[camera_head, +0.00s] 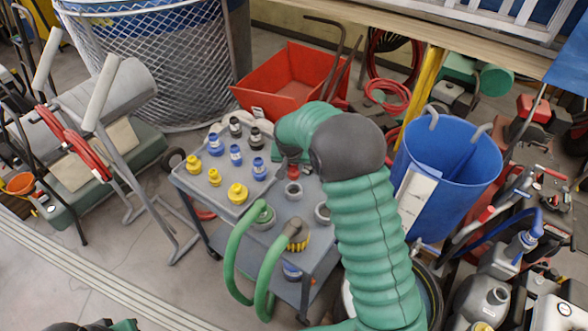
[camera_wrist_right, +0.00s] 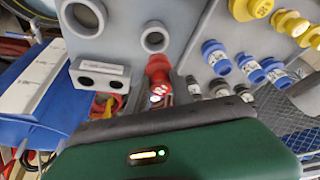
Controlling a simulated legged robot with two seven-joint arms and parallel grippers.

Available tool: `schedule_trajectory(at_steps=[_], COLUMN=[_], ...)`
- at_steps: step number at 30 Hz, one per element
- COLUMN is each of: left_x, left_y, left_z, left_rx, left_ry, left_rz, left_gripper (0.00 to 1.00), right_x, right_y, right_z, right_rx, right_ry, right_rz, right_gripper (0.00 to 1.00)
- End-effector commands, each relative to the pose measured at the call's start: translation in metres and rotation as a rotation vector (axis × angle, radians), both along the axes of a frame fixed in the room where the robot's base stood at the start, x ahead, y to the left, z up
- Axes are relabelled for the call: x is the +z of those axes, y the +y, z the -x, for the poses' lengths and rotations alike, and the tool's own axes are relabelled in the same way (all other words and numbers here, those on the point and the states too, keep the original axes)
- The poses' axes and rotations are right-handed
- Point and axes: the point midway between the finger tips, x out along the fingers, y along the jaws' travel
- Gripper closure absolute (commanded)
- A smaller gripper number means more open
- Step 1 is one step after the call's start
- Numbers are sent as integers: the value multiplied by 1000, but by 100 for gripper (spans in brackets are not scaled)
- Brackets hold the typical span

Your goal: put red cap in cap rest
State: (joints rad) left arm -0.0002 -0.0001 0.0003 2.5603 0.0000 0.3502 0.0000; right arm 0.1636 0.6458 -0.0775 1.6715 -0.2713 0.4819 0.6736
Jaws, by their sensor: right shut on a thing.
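The red cap (camera_head: 293,173) is at my right gripper (camera_head: 288,158), above the grey cart top (camera_head: 228,205). In the right wrist view the red cap (camera_wrist_right: 158,68) shows past the dark front edge of my gripper, which is shut on it; the fingertips are mostly hidden. Grey ring-shaped rests stand on the cart: one (camera_head: 293,190) just in front of the cap and another (camera_head: 322,212) farther right. In the wrist view one ring (camera_wrist_right: 155,38) is close beside the cap and another (camera_wrist_right: 83,17) lies farther left. I cannot tell which is the cap rest.
Yellow caps (camera_head: 237,194), blue caps (camera_head: 236,155) and dark caps (camera_head: 256,137) stand on the cart's left part. Green curved hoses (camera_head: 235,260) rise at its front. A blue bin (camera_head: 450,165) is right of my arm; a red tub (camera_head: 288,85) is behind.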

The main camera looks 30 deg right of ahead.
Motion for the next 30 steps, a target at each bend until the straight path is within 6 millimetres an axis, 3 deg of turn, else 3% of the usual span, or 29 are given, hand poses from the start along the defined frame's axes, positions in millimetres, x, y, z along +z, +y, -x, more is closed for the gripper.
schedule_trajectory(at_steps=[18,30], left_x=[-36,-31], left_y=[0,0], left_z=[0,0], left_rx=[0,0], left_ry=[0,-1], left_rz=[0,0], left_gripper=[100,100], right_x=[-45,-40], right_y=[-1,1], right_z=[1,3], right_rx=[0,0], right_ry=[-1,0], right_rz=[-2,-1], right_gripper=[100,100])
